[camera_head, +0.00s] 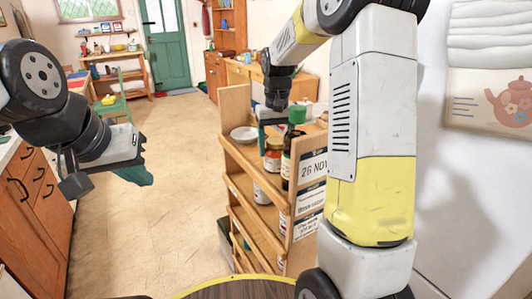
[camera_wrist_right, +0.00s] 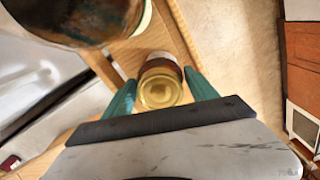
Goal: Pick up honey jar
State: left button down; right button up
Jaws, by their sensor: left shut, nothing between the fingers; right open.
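A jar with a gold lid (camera_wrist_right: 160,90) shows between the teal fingers of my right gripper (camera_wrist_right: 160,98) in the right wrist view. It is likely the honey jar; I cannot read its label. In the head view an amber-coloured jar (camera_head: 273,158) stands on the top shelf of the wooden rack. My right gripper (camera_head: 273,122) is open just above it, its fingers pointing down, one on each side of the lid in the wrist view. My left gripper (camera_head: 138,177) is shut and empty at the left, away from the rack.
The floor (camera_head: 170,200) left of the rack is clear.

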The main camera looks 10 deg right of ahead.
jog(key=shift+f, duration=1.35)
grip_shut()
jog(key=shift+r, duration=0.15)
